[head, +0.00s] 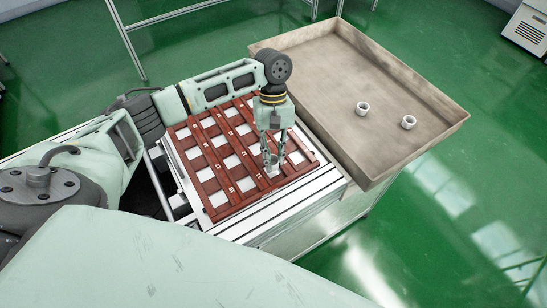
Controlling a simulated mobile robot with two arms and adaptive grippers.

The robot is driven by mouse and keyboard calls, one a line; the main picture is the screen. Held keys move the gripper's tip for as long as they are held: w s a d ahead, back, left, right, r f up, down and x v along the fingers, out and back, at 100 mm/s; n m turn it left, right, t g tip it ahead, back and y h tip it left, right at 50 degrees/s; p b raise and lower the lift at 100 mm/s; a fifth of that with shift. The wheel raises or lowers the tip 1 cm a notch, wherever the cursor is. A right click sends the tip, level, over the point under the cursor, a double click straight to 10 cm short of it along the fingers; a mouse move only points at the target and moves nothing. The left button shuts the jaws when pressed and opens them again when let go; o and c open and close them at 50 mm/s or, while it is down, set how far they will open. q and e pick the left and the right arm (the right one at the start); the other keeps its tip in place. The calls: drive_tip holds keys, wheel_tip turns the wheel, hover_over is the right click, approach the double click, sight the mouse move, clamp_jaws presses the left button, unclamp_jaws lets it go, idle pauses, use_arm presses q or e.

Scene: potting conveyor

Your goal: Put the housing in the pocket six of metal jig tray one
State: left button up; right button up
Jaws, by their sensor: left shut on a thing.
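The jig tray (233,211) is a reddish-brown grid with several square pockets that show pale inside. It lies on the conveyor. My left gripper (272,165) points down over the right part of the grid, near its front right edge. It is shut on a small white housing (272,172), low at a pocket there. I cannot tell whether the housing is inside the pocket or just above it. The pocket numbers are too small to read surely. My right gripper does not show.
A large shallow grey-brown bin (336,137) stands to the right of the conveyor. Two loose white housings, a left one (362,108) and a right one (408,122), stand apart in it. Pale rails (290,213) border the jig tray. Green floor surrounds the station.

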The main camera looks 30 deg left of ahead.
sight(273, 156)
use_arm(q)
wheel_tip(273, 156, down, 2)
drive_tip(key=shift+f, duration=0.2)
drive_tip(key=shift+s+f, duration=0.1)
drive_tip(key=shift+s, duration=0.05)
drive_tip(key=shift+s+f, duration=0.35)
drive_tip(key=shift+f, duration=0.25)
drive_tip(key=o, duration=0.7)
drive_tip(key=shift+d+f, duration=0.1)
drive_tip(key=shift+o, duration=0.5)
drive_tip(key=shift+w+f, duration=0.15)
drive_tip(key=shift+w, duration=0.15)
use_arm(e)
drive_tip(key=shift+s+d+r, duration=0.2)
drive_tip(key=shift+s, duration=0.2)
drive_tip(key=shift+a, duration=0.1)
